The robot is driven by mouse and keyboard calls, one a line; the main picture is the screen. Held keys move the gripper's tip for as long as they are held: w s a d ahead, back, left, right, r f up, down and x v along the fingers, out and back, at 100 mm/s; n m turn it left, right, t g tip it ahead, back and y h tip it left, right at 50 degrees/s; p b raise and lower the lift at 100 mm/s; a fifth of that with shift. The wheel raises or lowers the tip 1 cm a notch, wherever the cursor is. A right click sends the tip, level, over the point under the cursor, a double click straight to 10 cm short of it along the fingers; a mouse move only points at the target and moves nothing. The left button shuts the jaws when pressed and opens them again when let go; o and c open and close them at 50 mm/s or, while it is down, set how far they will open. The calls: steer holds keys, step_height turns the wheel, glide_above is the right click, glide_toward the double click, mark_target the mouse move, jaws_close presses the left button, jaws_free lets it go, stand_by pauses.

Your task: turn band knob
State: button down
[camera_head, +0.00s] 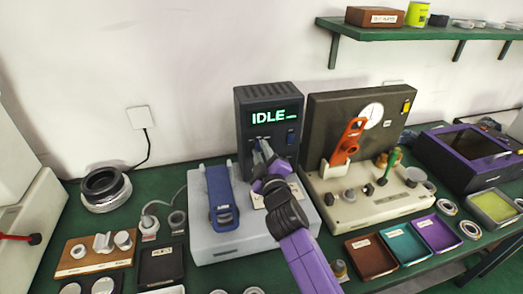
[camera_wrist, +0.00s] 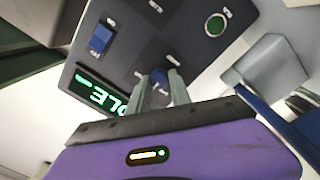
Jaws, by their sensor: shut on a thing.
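The dark control box (camera_head: 256,108) stands upright against the wall behind the grey machine, and its display reads IDLE in green. In the wrist view, its dark front panel (camera_wrist: 189,48) fills the upper middle, tilted. In the head view, my gripper (camera_head: 263,150) reaches the lower part of the panel, and the knob is hidden there.
The panel also carries a blue switch (camera_wrist: 101,39) and a green round button (camera_wrist: 215,24). A grey machine (camera_head: 212,241) with a blue lever (camera_head: 221,198) stands at left. A beige tester (camera_head: 365,205) with an orange lever (camera_head: 347,141) stands close at right.

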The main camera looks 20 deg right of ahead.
steer(key=shift+f+n, duration=0.1)
steer(key=shift+n, duration=0.4)
steer(key=c, duration=1.2)
jaws_free()
steer(key=shift+s, duration=0.1)
steer(key=s, duration=0.5)
steer(key=s+a, duration=0.1)
steer(key=s, duration=0.1)
steer(key=shift+s, duration=0.3)
